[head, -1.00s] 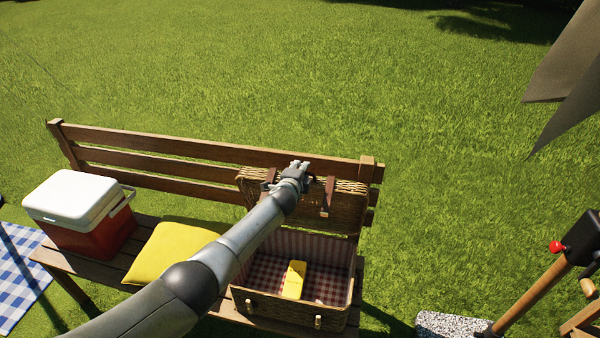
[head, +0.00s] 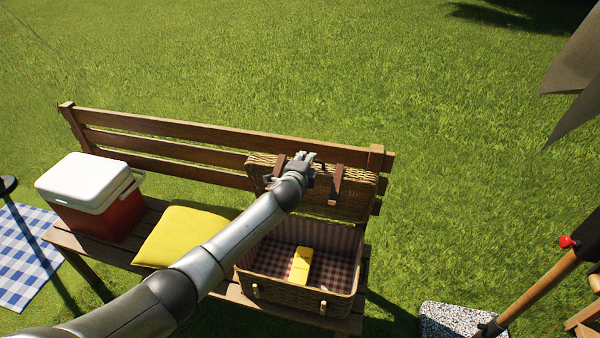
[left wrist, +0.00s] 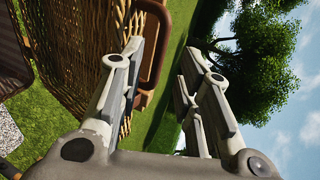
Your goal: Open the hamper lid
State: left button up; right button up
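The wicker hamper (head: 283,292) stands on the right part of the bench seat. Its lid (head: 352,204) is raised, standing near upright against the bench backrest, with brown leather straps on it. The lined inside is open to view. My left gripper (head: 304,160) is at the lid's top edge. In the left wrist view, my left gripper (left wrist: 163,52) has its fingers apart with nothing between them. The brown handle (left wrist: 157,48) and the wicker lid (left wrist: 75,50) lie beside and beyond its left finger; I cannot tell whether they touch. My right gripper is out of view.
A yellow object (head: 301,266) lies inside the hamper. A yellow cushion (head: 180,236) and a red cooler with a white lid (head: 92,182) are on the bench to the left. A wooden pole (head: 540,290) rises from a speckled base at right. Open grass lies behind the bench.

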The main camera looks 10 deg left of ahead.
pick_arm(q)
jog(key=v, duration=0.7)
jog(key=shift+r, duration=0.1)
dwell(0.4)
jog(key=s+a+f+n+g+b, duration=0.1)
jog(key=s+a+f+n+g, duration=0.15)
jog(key=s+f, duration=0.75)
jog(key=s+a+f+n+g+b, duration=0.1)
jog(key=s+a+f+n+g, duration=0.3)
jog(key=f, duration=1.2)
jog(key=s+f+n+g, duration=0.1)
jog(key=s+f+n, duration=0.1)
jog(key=s+f, duration=0.8)
jog(key=s+f+n+g, duration=0.2)
jog(key=s+f, duration=0.5)
jog(key=s, duration=0.6)
jog(key=s+a+f+n+g+b, duration=0.1)
jog(key=s+f+n, duration=0.2)
jog(key=s, duration=0.9)
jog(key=s+a+f+n+g+b, duration=0.1)
jog(key=s+f+n+g, duration=0.1)
jog(key=s+f, duration=0.8)
jog(key=s, duration=0.3)
jog(key=shift+s+f+g, duration=0.3)
jog(key=shift+g, duration=0.05)
